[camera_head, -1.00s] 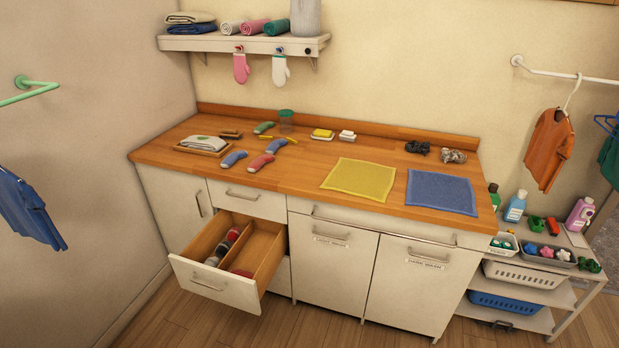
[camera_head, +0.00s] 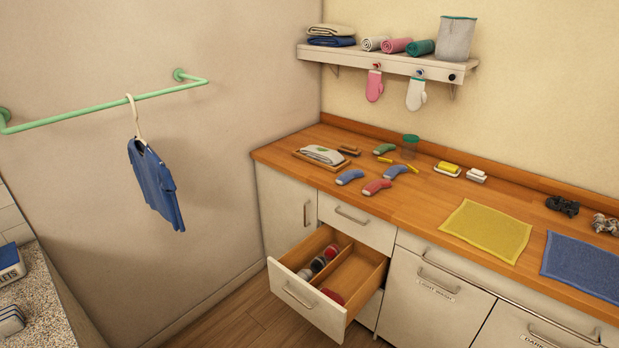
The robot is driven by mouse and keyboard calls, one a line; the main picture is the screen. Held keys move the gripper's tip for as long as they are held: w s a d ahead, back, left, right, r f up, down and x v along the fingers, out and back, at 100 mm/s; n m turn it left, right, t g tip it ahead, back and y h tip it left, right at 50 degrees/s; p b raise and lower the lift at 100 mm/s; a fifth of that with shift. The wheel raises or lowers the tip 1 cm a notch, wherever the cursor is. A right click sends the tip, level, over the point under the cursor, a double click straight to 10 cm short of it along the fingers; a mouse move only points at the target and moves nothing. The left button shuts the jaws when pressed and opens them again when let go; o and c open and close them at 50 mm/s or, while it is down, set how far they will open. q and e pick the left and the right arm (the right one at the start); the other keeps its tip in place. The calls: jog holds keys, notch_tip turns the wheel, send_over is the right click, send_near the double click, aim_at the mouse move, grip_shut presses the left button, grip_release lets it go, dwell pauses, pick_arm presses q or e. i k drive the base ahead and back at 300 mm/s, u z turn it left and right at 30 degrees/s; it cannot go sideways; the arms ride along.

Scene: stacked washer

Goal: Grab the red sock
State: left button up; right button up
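A red sock (camera_head: 377,187) with a pale grey end lies on the wooden countertop (camera_head: 430,205), near the front edge above the drawers. A blue sock (camera_head: 350,177) lies to its left, another blue sock (camera_head: 394,172) lies just behind it to the right, and a green sock (camera_head: 384,149) lies farther back. The open drawer (camera_head: 310,300) below has a divider. Several rolled items (camera_head: 318,264) sit in its left part, and a red item (camera_head: 333,296), partly hidden by the drawer front, lies in its right part. Neither of my grippers is in view.
The pulled-out drawer juts into the floor space. A blue shirt (camera_head: 154,186) hangs from a green rail (camera_head: 70,115). A speckled counter (camera_head: 45,300) is at lower left.

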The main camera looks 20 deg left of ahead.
aim_at(374, 186)
jog(key=u, duration=0.3)
jog(key=i, duration=1.25)
jog(key=z, duration=0.75)
